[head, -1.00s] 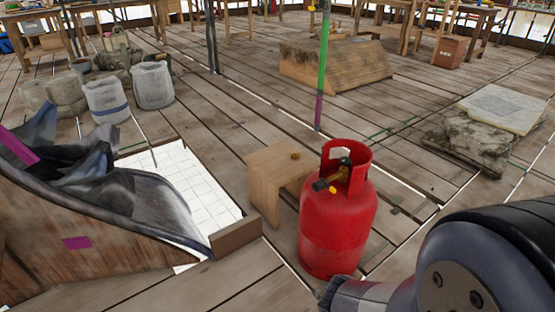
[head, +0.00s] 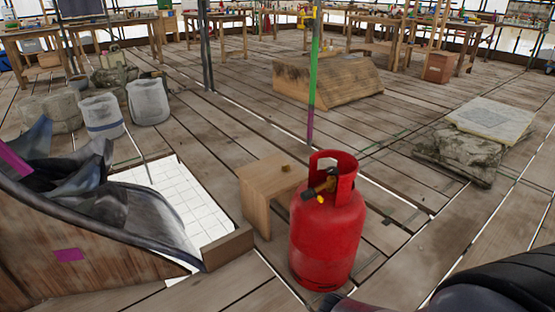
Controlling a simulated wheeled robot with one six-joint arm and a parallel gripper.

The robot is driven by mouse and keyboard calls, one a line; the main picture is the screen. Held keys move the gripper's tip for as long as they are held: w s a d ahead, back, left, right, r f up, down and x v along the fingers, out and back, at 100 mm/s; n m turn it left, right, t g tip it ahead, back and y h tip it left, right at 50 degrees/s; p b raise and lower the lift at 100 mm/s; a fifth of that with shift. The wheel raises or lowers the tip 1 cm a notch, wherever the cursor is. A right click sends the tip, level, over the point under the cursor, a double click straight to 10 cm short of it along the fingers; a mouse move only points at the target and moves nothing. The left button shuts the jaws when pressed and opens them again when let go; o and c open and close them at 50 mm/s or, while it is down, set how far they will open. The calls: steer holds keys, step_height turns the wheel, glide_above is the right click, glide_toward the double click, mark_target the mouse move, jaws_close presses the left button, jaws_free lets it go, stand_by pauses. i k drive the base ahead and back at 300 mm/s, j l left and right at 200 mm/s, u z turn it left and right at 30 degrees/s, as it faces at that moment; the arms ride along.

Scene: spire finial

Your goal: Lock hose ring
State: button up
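A red gas cylinder (head: 328,230) stands upright on the plank floor in the middle foreground. A brass valve (head: 322,188) with a yellow part sits inside its collar at the top. No hose ring can be told apart at this size. A small brass-coloured piece (head: 286,168) lies on a low wooden stool (head: 262,196) just left of and behind the cylinder. Part of my dark arm shows at the lower right edge. My gripper is not in view.
A wooden ramp-like structure with dark sheeting (head: 90,215) fills the left foreground, beside a white tiled panel (head: 165,200). A green and purple pole (head: 314,90) stands behind the cylinder. Stone slabs (head: 470,140) lie at right. Open planks lie between.

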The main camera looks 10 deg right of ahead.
mark_target(320, 199)
steer(key=i+l+z, duration=0.15)
steer(key=z, duration=0.3)
steer(key=i+z, duration=0.35)
steer(key=z, duration=0.15)
